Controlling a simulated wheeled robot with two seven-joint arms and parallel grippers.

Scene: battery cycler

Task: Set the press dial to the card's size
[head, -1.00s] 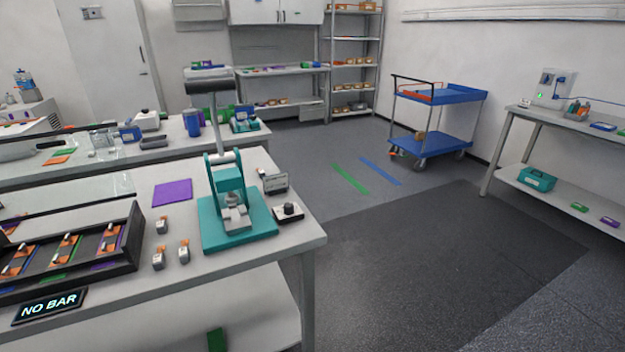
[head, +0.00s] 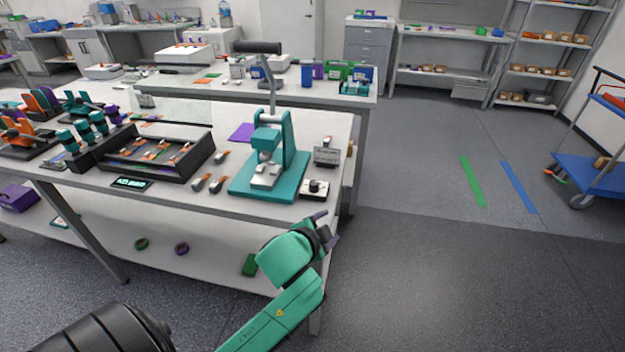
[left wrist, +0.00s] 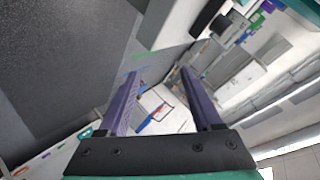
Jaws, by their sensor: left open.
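The teal press (head: 270,165) stands near the right end of the white bench, its lever arm up with a black handle on top. The press dial (head: 315,189) is a black knob on a small white box at the press's right foot. My left gripper (head: 328,228) is in front of the bench's right corner, below and apart from the dial. In the left wrist view its two purple fingers (left wrist: 157,100) are apart with nothing between them. My right gripper is not in view.
A black tray (head: 190,160) with orange-topped parts and a lit sign (head: 131,183) lie left of the press. Several small metal parts (head: 208,182) and a purple mat (head: 242,132) are nearby.

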